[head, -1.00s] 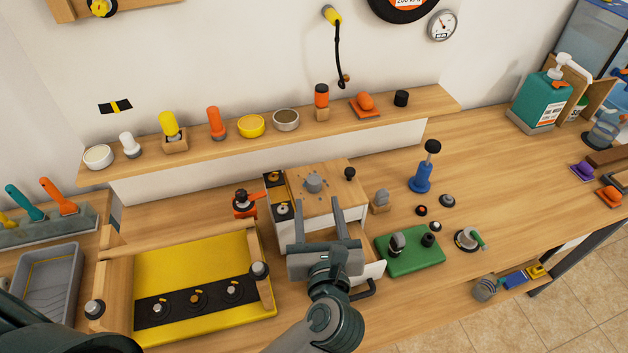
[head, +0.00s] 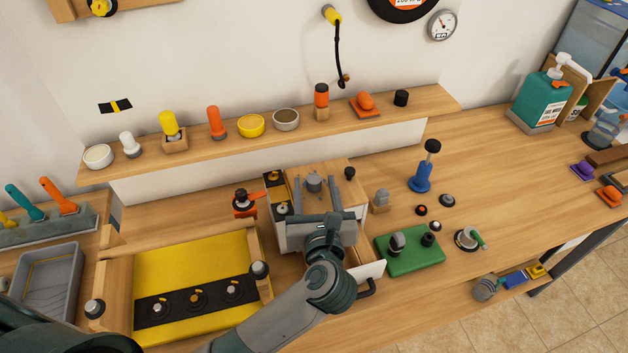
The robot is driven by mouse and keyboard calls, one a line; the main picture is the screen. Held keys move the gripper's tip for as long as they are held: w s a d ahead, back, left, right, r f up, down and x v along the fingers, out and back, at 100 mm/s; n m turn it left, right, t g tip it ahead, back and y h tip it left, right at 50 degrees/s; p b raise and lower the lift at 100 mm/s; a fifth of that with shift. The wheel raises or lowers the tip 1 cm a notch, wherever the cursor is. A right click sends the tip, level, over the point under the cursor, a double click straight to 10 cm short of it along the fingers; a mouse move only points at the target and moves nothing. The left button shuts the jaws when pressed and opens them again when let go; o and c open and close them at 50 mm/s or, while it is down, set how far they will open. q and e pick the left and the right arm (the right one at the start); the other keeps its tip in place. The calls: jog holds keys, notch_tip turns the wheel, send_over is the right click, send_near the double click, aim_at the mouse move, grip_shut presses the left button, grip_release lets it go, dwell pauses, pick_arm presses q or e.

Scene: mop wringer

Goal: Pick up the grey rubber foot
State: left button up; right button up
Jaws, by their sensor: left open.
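A grey round piece (head: 314,182), which looks like the grey rubber foot, stands on top of a small wooden-topped cabinet (head: 349,199). My left gripper (head: 315,184) is over the cabinet top, its two fingers apart. In the picture the piece shows between the fingertips, with a gap on each side; I cannot tell the exact height of the fingers against it. The gripper's body hides the cabinet's front and part of its open drawer (head: 371,270). Another grey piece (head: 381,196) sits on a wooden block right of the cabinet. My right gripper is not in view.
A black knob (head: 350,173) stands at the cabinet's back right corner. A yellow board (head: 190,262) lies to the left, a green block (head: 408,262) with dark parts to the right. A shelf (head: 440,98) with several items runs behind.

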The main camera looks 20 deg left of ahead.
aim_at(315, 185)
pick_arm(q)
jog(key=shift+x, duration=1.55)
jog(key=c, duration=1.1)
jog(key=shift+d+r, duration=0.1)
jog(key=shift+r, duration=0.1)
